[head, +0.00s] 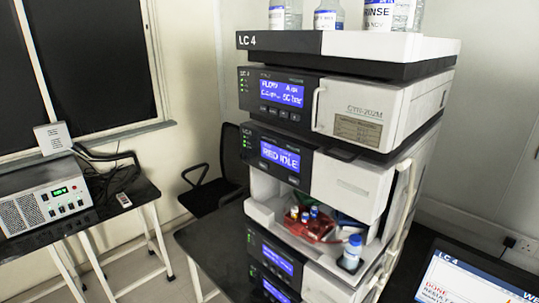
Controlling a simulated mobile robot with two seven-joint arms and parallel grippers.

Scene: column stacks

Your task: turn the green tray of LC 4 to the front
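The stack LC 4 (280,41) stands in the middle of the head view, its name on the top tray's edge. Its open compartment (262,212) holds a red tray (308,230) at the front with several small vials in it. The display (279,156) above the compartment reads RED IDLE. Neither of my grippers is in view.
An upright white panel (398,215) is at the right side. Bottles (378,14) stand on top. A monitor (470,280) is at lower right, a chair (215,180) behind left.

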